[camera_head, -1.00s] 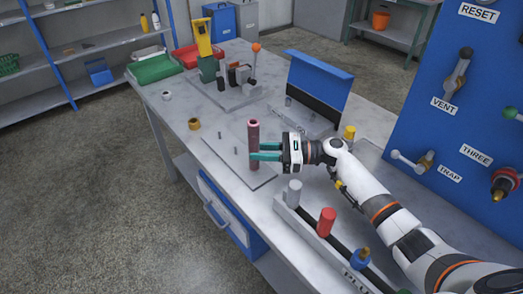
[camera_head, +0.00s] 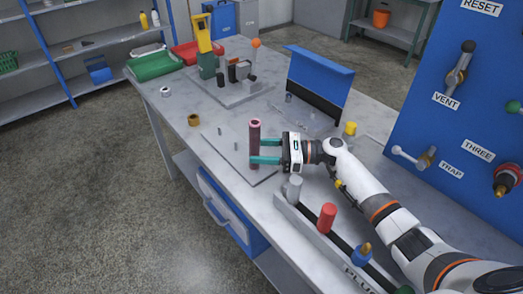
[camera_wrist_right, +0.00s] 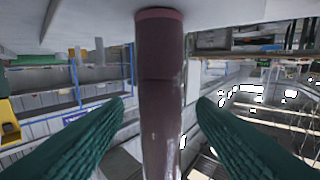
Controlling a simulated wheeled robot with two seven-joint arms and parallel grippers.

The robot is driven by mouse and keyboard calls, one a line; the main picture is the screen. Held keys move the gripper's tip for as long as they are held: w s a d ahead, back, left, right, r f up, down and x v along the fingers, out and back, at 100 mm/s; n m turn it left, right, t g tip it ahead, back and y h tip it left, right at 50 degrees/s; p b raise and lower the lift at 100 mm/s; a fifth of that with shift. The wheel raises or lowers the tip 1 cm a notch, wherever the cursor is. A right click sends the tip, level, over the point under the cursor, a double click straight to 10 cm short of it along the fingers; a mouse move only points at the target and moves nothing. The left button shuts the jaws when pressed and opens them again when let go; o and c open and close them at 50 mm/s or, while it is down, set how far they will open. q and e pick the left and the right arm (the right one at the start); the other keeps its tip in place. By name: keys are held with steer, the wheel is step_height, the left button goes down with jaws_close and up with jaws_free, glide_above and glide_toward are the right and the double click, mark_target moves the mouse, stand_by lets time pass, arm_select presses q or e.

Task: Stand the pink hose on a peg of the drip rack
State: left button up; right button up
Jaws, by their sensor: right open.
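The pink hose (camera_head: 254,146) stands upright on the drip rack (camera_head: 226,146), a flat grey plate with short thin pegs, near the plate's right part. Its lower end is partly covered by a finger, so a peg inside it cannot be seen. My right gripper (camera_head: 265,151) reaches in from the right with its teal fingers open, one on each side of the hose. In the right wrist view the hose (camera_wrist_right: 161,95) runs between the two fingers, with a visible gap on both sides. My left gripper is not in view.
A bare peg (camera_head: 236,146) shows on the rack. A brown ring (camera_head: 193,120) and a white ring (camera_head: 166,92) lie to the left. A rail with grey, red (camera_head: 326,218) and blue pieces lies in front. A blue panel with valves (camera_head: 463,120) stands right.

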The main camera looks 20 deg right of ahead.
steer(key=b+v, duration=0.1)
steer(key=v, duration=1.1)
steer(key=shift+b, duration=0.3)
